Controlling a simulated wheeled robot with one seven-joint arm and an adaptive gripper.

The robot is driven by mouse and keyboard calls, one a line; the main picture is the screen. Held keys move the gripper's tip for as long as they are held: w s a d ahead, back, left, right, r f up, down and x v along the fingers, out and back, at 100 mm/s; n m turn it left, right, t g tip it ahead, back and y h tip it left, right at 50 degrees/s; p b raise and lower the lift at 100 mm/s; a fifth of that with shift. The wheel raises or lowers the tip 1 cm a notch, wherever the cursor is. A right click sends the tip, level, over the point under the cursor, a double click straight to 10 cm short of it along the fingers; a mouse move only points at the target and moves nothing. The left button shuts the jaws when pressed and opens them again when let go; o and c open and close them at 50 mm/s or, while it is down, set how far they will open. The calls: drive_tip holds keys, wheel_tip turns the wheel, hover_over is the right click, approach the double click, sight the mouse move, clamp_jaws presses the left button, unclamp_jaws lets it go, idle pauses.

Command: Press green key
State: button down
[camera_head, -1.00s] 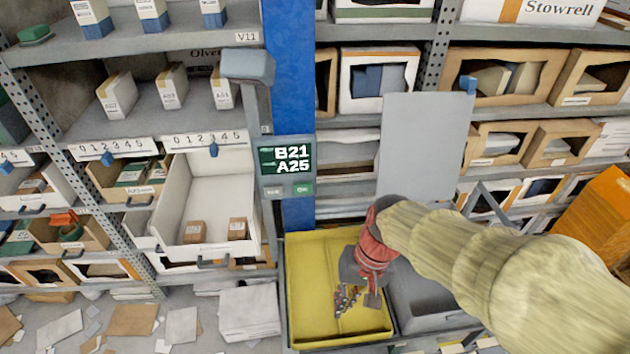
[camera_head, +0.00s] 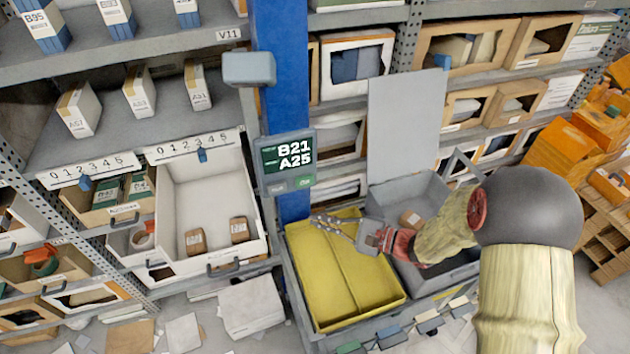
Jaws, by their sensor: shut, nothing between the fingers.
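A small green key (camera_head: 304,183) sits at the lower right of the dark display unit (camera_head: 287,160) on the blue post. A grey key (camera_head: 277,188) is beside it on the left. The screen reads B21 and A25. My gripper (camera_head: 318,219) is shut and empty, with its fingers pointing left over the back of the yellow tray (camera_head: 398,296). It is below the green key, slightly to the right and apart from it. The green key is unobstructed.
The grey bin (camera_head: 462,272) right of the yellow tray holds a brown box (camera_head: 410,219). An open white drawer (camera_head: 205,172) with two small brown boxes juts out at left. A grey panel (camera_head: 405,120) stands behind. Several coloured tabs, one green (camera_head: 351,347), line the front edge.

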sight(305, 181)
drive_tip(key=shift+w+d+r, duration=0.1)
drive_tip(key=shift+w+r, duration=0.3)
drive_tip(key=shift+r, duration=0.25)
drive_tip(key=shift+w, duration=0.1)
drive_tip(key=w+a+b, duration=0.2)
drive_tip(key=w, duration=0.6)
drive_tip(key=shift+w+a, duration=0.15)
drive_tip(key=shift+a, duration=0.05)
drive_tip(key=shift+w, duration=0.1)
idle(1.2)
drive_tip(key=shift+w+a, duration=0.15)
drive_tip(key=shift+w, duration=0.15)
